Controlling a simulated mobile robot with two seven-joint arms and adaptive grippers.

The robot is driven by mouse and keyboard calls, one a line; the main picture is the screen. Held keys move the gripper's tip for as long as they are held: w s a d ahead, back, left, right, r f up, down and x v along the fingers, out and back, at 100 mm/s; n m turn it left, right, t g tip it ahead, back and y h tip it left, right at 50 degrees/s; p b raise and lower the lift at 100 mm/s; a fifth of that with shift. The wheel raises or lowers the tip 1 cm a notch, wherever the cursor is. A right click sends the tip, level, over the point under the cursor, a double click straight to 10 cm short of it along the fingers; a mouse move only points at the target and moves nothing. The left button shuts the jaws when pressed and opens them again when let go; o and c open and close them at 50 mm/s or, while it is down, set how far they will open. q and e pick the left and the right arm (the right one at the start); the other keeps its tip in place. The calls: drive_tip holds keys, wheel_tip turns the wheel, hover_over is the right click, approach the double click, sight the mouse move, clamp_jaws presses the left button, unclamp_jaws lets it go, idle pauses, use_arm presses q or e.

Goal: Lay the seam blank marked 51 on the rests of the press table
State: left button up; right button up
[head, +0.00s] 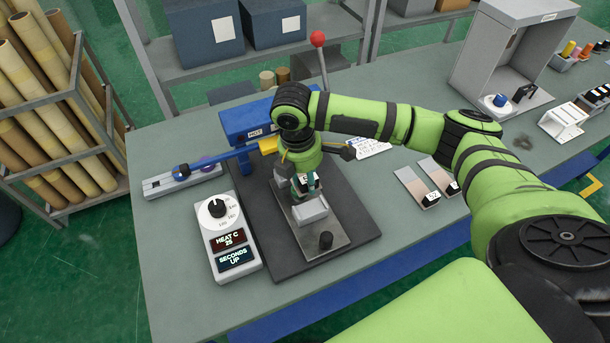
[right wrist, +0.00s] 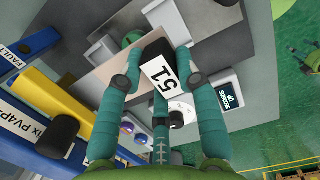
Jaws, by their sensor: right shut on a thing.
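My right gripper (head: 305,186) is over the metal plate of the press table (head: 327,219). In the right wrist view its two teal fingers (right wrist: 160,72) are closed on the sides of the seam blank (right wrist: 164,77), which has a black end and a white label reading 51. In the head view the blank is mostly hidden by the fingers. A pale grey block (head: 311,211) on the plate is just in front of the gripper. I cannot tell whether the blank touches the rests. My left gripper is out of view.
A blue press (head: 243,117) marked HOT stands behind, with a red-knobbed lever (head: 318,40). A control box (head: 231,240) reads HEAT C 25. A black knob (head: 325,240) is at the plate's front. Two labelled pieces (head: 414,185) lie to the right.

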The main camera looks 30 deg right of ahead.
drive_tip(key=shift+s+d, duration=0.15)
drive_tip(key=shift+d, duration=0.15)
drive_tip(key=shift+a+r+p, duration=0.1)
drive_tip(key=shift+a+p, duration=0.05)
drive_tip(key=shift+p, duration=0.4)
wheel_tip(320, 180, down, 3)
drive_tip(key=shift+b, duration=0.5)
drive_tip(key=shift+f+b, duration=0.35)
drive_tip(key=shift+f, duration=0.75)
use_arm(q)
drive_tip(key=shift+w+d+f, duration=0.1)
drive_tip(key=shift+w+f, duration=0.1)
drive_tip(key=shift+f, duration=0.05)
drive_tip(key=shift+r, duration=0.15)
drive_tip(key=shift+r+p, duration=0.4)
drive_tip(key=shift+p, duration=0.15)
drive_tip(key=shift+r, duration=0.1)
